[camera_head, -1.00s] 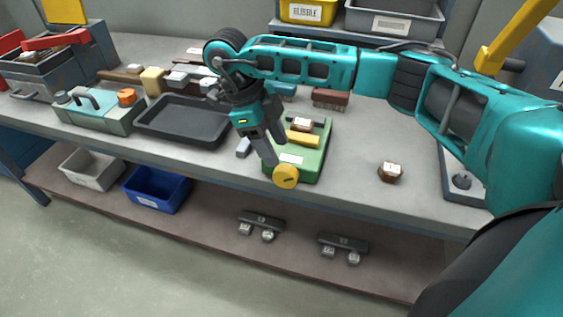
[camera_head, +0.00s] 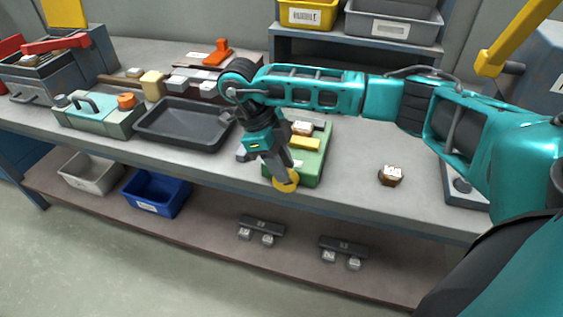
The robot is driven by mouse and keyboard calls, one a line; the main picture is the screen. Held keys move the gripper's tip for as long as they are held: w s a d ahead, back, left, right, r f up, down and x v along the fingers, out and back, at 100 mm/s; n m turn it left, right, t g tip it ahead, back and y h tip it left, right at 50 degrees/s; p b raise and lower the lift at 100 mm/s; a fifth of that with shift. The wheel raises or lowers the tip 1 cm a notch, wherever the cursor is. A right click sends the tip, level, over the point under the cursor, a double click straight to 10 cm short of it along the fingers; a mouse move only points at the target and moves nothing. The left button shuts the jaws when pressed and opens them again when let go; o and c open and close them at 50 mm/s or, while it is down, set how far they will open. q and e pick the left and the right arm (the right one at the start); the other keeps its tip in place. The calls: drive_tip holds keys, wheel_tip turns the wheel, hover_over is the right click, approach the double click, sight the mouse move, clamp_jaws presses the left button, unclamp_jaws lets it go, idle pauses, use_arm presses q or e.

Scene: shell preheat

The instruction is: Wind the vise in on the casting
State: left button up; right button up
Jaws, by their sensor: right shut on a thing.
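The green vise (camera_head: 310,167) stands at the front edge of the bench, with a yellow jaw bar (camera_head: 304,144) across it. A small brown and white casting (camera_head: 302,128) sits in the vise just behind the bar; I cannot tell whether the bar touches it. The round yellow knob (camera_head: 289,186) is at the vise's front, over the bench edge. My right gripper (camera_head: 283,176) points down at the knob and is shut on it, hiding part of it and the vise's left side. My left gripper is not in view.
A dark empty tray (camera_head: 185,142) lies left of the vise. Another brown and white casting (camera_head: 391,175) stands on clear bench to the right. A teal box (camera_head: 97,117) with a handle is farther left. A blue bin (camera_head: 156,205) sits on the lower shelf.

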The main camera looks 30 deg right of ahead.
clamp_jaws()
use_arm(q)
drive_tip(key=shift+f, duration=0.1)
use_arm(e)
drive_tip(key=shift+s, duration=0.1)
drive_tip(key=shift+s+d+f+t+y+b, duration=0.1)
drive_tip(key=shift+s+d+t+y+b, duration=0.1)
drive_tip(key=shift+t+y+b, duration=0.2)
drive_tip(key=shift+s+d+t+y+b, duration=0.2)
drive_tip(key=shift+t+y+b, duration=0.1)
drive_tip(key=shift+t+y, duration=0.2)
drive_tip(key=shift+s+d+t+y+b, duration=0.15)
drive_tip(key=shift+t+y+b, duration=0.25)
drive_tip(key=shift+t+b, duration=0.25)
drive_tip(key=shift+s+d+t+y+b, duration=0.2)
drive_tip(key=shift+t+y+b, duration=0.3)
drive_tip(key=shift+b, duration=0.45)
use_arm(q)
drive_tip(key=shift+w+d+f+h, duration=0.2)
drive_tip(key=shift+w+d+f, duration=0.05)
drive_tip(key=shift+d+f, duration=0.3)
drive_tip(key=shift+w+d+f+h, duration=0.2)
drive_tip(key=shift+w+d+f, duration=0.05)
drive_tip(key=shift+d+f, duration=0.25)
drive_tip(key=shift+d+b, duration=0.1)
drive_tip(key=shift+b, duration=0.2)
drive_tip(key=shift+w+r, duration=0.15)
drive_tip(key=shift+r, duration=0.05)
